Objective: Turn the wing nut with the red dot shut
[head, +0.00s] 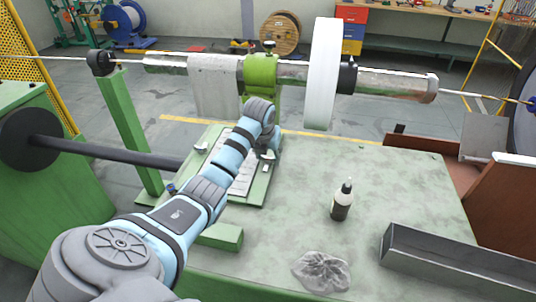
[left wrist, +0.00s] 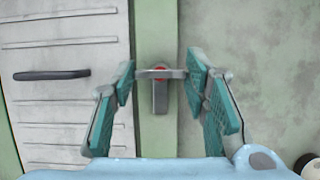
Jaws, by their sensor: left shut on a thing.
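The wing nut (left wrist: 160,74) with the red dot shows in the left wrist view. Its wings lie across the picture, over a grey metal tab (left wrist: 160,98) on a green strip. The red dot is partly hidden by the wings. My left gripper (left wrist: 161,78) is shut on the wing nut, with one teal pad at each wing end. My right gripper is in neither view.
A white ribbed panel (left wrist: 68,105) with a dark handle lies left of the nut. A white disc (head: 322,75) and shaft pass above.

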